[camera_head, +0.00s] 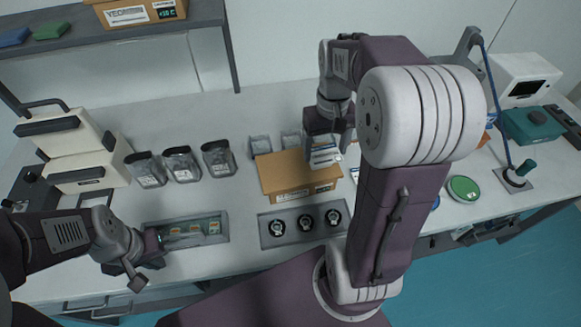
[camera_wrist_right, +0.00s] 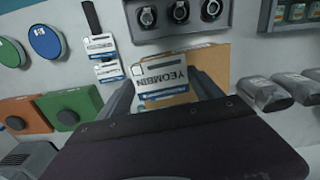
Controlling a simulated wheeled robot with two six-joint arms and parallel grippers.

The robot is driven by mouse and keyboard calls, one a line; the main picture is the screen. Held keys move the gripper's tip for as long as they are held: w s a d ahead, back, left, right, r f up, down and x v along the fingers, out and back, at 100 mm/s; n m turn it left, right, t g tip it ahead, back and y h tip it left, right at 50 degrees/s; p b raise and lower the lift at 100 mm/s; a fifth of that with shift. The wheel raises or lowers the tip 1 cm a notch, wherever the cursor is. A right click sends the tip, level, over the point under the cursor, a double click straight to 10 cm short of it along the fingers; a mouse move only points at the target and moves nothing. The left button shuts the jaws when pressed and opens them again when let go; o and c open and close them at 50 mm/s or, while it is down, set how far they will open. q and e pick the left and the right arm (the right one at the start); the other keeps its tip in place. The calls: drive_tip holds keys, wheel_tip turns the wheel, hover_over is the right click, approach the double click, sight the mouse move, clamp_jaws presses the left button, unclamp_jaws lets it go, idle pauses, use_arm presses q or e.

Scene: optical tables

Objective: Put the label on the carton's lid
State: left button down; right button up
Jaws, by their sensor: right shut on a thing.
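The brown carton (camera_head: 285,172) stands shut in the middle of the table, its lid facing up. My right gripper (camera_head: 327,148) is above the carton's right end. It is shut on a white label with blue print (camera_head: 325,156). In the right wrist view the label (camera_wrist_right: 160,82) sits between the two fingers, and the carton's lid (camera_wrist_right: 210,62) shows behind it. I cannot tell whether the label touches the lid. My left gripper (camera_head: 158,244) is low at the left, by a tray of small packets; its jaw opening is too small to make out.
A tray with three watch-like round items (camera_head: 305,222) lies in front of the carton. Clear containers (camera_head: 182,163) stand to its left. Two more labels (camera_wrist_right: 104,58) lie on the table in the right wrist view. A green disc (camera_head: 463,188) lies at the right.

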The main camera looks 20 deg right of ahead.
drive_tip(key=shift+s+d, duration=0.1)
hover_over(282, 169)
wheel_tip(282, 169, down, 7)
drive_tip(key=shift+f+p, duration=0.1)
drive_tip(key=shift+p, duration=0.3)
wheel_tip(282, 169, down, 4)
drive_tip(key=shift+r, duration=0.1)
drive_tip(key=shift+s, duration=0.15)
